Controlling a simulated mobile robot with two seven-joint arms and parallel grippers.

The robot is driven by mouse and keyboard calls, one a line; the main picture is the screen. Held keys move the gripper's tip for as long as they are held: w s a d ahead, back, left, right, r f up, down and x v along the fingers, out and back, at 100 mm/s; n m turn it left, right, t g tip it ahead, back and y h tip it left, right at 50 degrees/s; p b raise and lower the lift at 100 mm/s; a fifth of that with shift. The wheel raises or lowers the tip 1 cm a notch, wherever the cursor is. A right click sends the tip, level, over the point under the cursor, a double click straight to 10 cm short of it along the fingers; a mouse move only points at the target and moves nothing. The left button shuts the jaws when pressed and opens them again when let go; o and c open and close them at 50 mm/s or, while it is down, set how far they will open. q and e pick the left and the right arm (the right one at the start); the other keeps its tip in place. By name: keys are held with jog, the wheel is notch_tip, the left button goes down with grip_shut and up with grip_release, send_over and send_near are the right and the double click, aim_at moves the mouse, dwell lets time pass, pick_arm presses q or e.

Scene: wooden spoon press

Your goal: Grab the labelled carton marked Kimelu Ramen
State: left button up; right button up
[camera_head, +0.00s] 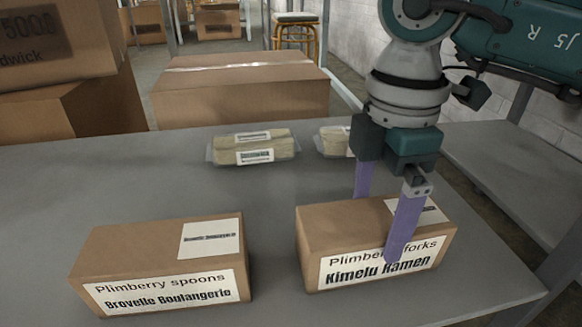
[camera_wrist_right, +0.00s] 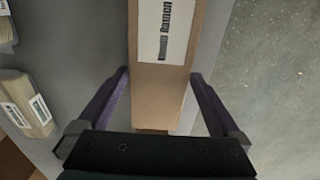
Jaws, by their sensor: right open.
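The carton marked Kimelu Ramen (camera_head: 322,240) stands on the grey table at the front right in the head view. Its front label reads Plimberry forks above Kimelu Ramen. My right gripper (camera_head: 385,228) is open, with one purple finger in front of the carton's label face and the other behind the carton. In the right wrist view the carton (camera_wrist_right: 160,85) lies between the two spread fingers of the right gripper (camera_wrist_right: 162,85), with a gap on each side. Part of the label is hidden by the front finger. My left gripper is not in view.
A second carton (camera_head: 120,250), marked Brovelle Boulangerie, stands on the table (camera_head: 200,195) at the front left. Wrapped packs (camera_head: 252,142) lie further back, one partly behind my right arm (camera_head: 335,140). Large boxes (camera_head: 240,95) stand beyond the table. Bare table separates the two cartons.

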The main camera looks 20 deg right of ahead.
notch_tip(320, 180, down, 2)
jog(key=shift+f+b, duration=0.15)
jog(key=shift+b, duration=0.2)
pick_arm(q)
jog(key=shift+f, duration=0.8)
pick_arm(e)
jog(key=c, duration=1.4)
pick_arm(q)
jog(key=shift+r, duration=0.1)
pick_arm(e)
jog(key=shift+r, duration=0.25)
